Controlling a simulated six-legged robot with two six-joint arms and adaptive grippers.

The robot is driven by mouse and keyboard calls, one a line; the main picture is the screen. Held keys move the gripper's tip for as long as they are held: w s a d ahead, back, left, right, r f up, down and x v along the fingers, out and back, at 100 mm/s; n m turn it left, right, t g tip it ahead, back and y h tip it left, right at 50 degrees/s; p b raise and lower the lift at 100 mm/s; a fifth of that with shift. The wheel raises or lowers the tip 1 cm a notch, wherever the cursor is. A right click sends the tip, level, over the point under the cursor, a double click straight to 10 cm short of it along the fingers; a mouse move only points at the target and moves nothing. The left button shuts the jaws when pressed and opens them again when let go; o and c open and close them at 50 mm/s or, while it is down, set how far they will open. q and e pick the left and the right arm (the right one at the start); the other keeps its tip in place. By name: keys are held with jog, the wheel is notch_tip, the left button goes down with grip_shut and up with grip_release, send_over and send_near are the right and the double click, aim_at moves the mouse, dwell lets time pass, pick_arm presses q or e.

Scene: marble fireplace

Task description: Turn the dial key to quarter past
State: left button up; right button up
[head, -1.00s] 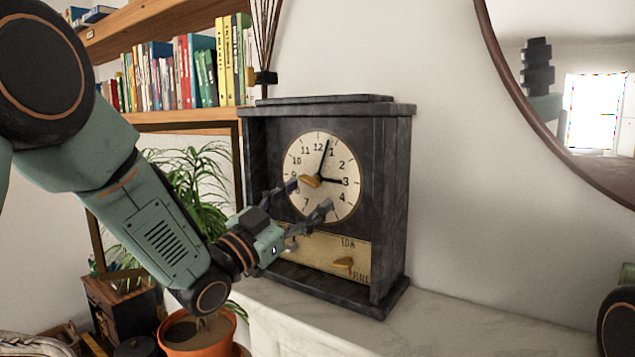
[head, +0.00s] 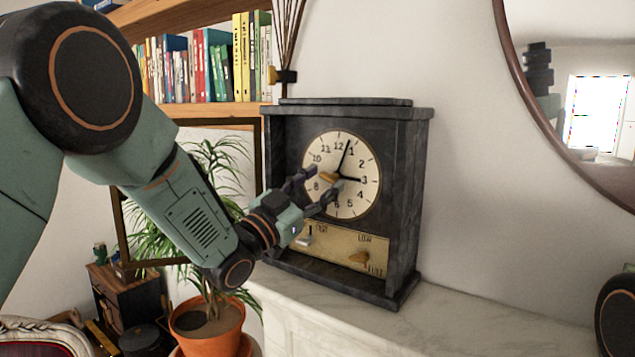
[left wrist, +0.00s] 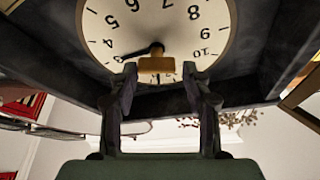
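A dark grey mantel clock (head: 405,190) stands on the marble shelf with a round cream dial (head: 365,200). The long hand points just right of 12 and the short hand points near 3. A brass dial key (head: 328,178) sticks out at the dial's centre; it also shows in the left wrist view (left wrist: 157,64). My left gripper (head: 322,183) is at the key with its fingers apart. In the left wrist view its fingertips (left wrist: 160,76) stand on either side of the key, with a gap visible on the right; contact on the left is unclear. My right gripper is out of view.
A brass plate (head: 330,246) below the dial bears a small lever (head: 306,238) and a second brass key (head: 360,257). A potted plant (head: 208,322) stands left of the marble shelf (head: 470,320). The shelf right of the clock is clear.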

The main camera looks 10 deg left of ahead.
pick_arm(q)
jog(key=shift+w+d, duration=0.5)
jog(key=shift+d, duration=0.15)
jog(key=c, duration=0.3)
jog(key=shift+w, duration=0.15)
jog(key=shift+c, duration=0.8)
jog(key=shift+a+f, duration=0.2)
jog(key=shift+a, duration=0.05)
jog(key=shift+c, duration=0.4)
jog(key=shift+d, duration=0.15)
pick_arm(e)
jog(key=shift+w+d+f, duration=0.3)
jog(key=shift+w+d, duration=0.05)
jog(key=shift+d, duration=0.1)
